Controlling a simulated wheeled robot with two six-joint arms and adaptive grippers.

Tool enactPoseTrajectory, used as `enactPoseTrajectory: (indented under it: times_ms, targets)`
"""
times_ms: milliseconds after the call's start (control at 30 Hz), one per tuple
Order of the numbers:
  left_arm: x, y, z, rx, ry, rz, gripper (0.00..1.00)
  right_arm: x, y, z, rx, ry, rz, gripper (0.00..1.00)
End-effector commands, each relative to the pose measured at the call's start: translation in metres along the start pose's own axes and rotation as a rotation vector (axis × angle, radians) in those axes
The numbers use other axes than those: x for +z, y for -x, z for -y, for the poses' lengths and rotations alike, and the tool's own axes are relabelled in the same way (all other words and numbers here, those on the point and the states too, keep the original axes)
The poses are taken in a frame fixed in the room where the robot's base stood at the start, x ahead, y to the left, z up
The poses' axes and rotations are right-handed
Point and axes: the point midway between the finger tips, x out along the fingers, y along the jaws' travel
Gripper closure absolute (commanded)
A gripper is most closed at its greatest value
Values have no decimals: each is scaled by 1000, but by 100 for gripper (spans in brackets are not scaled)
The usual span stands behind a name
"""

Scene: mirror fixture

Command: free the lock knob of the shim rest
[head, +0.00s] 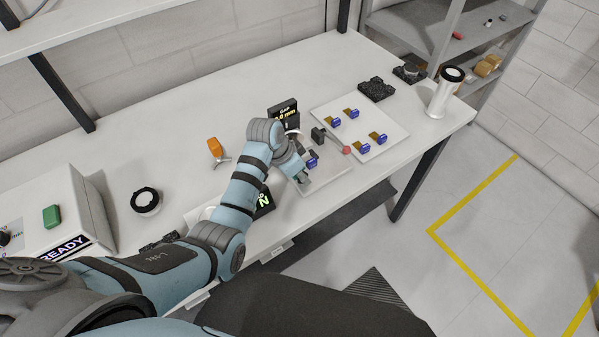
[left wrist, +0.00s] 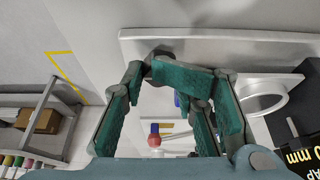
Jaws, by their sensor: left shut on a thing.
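My left gripper (head: 304,178) is low over a pale plate (head: 335,180) near the table's front edge. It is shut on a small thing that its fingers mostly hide. A blue piece (head: 312,162) shows beside the fingers; I cannot tell whether it is the held thing. Beyond stands a dark block (head: 318,136), with a thin rod ending in a red knob (head: 346,150). In the left wrist view, the green-padded fingers (left wrist: 168,80) frame the red knob (left wrist: 154,140), which is apart from them. I cannot make out which part is the lock knob.
A white tray (head: 393,142) holds several blue-and-gold pieces at the right. A black gap sign (head: 284,112) stands behind my gripper. An orange part (head: 214,147) and a black ring (head: 145,200) lie to the left. A white cylinder (head: 443,95) stands at the far right.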

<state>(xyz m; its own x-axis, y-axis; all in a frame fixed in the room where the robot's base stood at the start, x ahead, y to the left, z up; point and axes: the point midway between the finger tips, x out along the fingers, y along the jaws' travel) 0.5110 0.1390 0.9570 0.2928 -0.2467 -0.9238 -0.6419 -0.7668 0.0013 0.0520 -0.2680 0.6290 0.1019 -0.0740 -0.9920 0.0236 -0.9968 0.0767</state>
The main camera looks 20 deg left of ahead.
Motion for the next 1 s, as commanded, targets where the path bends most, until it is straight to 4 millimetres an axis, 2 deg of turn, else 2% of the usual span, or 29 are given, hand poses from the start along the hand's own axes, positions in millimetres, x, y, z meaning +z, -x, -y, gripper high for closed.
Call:
enactPoseTrajectory:
  times_ms: [500, 1000]
  targets:
    - [-1, 0, -2, -146, 353, -2, 100, 1, 0, 0, 0, 0, 1, 60]
    - [1, -1, -2, -181, 436, 4, 100, 1, 0, 0, 0, 0, 1, 60]
